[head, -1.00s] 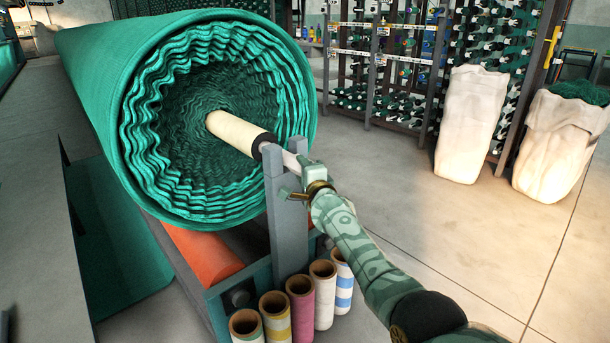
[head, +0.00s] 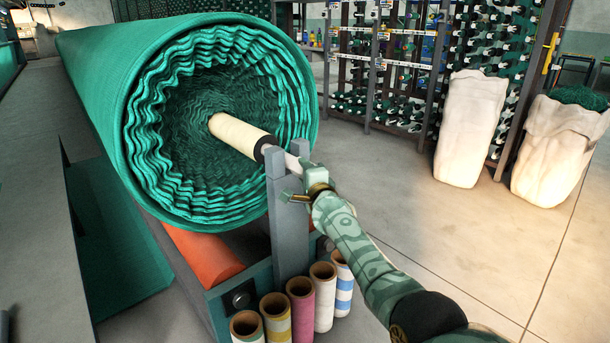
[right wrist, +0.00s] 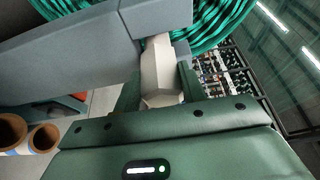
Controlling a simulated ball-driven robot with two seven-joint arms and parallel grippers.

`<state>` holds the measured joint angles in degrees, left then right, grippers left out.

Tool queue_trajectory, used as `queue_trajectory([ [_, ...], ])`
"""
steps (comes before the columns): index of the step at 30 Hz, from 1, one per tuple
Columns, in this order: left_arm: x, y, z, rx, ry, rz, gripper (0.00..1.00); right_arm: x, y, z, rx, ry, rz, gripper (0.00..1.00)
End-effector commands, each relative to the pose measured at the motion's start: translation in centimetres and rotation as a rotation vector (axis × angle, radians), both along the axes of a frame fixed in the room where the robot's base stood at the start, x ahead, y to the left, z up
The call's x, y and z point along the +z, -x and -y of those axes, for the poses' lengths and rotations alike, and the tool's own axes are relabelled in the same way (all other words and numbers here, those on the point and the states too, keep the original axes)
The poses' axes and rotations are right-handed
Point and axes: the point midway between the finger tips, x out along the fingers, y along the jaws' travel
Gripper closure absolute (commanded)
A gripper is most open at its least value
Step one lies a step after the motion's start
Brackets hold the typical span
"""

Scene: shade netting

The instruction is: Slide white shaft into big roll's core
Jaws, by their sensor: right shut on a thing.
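The big roll (head: 100,75) is green netting lying on its side, its ruffled end facing me. Its cream core (head: 238,134) sticks out of the middle and has a dark near end. The white shaft (head: 294,163) lies in line with the core and meets that dark end; how deep it reaches inside is hidden. My right gripper (head: 308,174) is shut on the shaft's near end, just in front of the forked grey post (head: 291,225). In the right wrist view the pale shaft (right wrist: 160,62) sits between the two green fingers (right wrist: 160,88). My left gripper is not in view.
Several cardboard tubes (head: 300,290) stand below the post. An orange roller (head: 202,252) lies under the roll. Two white sacks (head: 467,128) stand on the right in front of bobbin racks (head: 385,60).

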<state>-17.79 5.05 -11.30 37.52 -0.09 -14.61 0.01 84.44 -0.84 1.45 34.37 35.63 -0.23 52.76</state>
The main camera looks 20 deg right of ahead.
Motion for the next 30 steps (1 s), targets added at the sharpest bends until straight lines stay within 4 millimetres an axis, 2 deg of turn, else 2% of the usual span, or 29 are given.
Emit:
queue_trajectory([
  [1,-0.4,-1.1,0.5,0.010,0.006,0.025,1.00,0.4,0.0,-0.1,0.001,0.000,0.005,1.00],
  [11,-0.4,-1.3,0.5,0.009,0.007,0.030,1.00,1.0,0.0,-0.3,-0.001,-0.004,0.014,1.00],
  [12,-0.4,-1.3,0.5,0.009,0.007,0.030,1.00,1.0,0.0,-0.3,-0.001,-0.004,0.015,0.48],
  [14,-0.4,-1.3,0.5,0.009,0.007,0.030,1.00,1.1,0.0,-0.3,-0.001,-0.004,0.015,0.34],
  [20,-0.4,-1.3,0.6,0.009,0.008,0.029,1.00,0.9,0.0,-0.3,0.000,-0.003,0.012,0.34],
  [26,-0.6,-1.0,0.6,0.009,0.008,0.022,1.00,-0.3,0.0,-0.1,0.010,0.004,0.000,0.34],
  [30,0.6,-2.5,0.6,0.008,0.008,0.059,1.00,1.3,2.0,0.7,0.011,0.002,0.011,0.34],
])
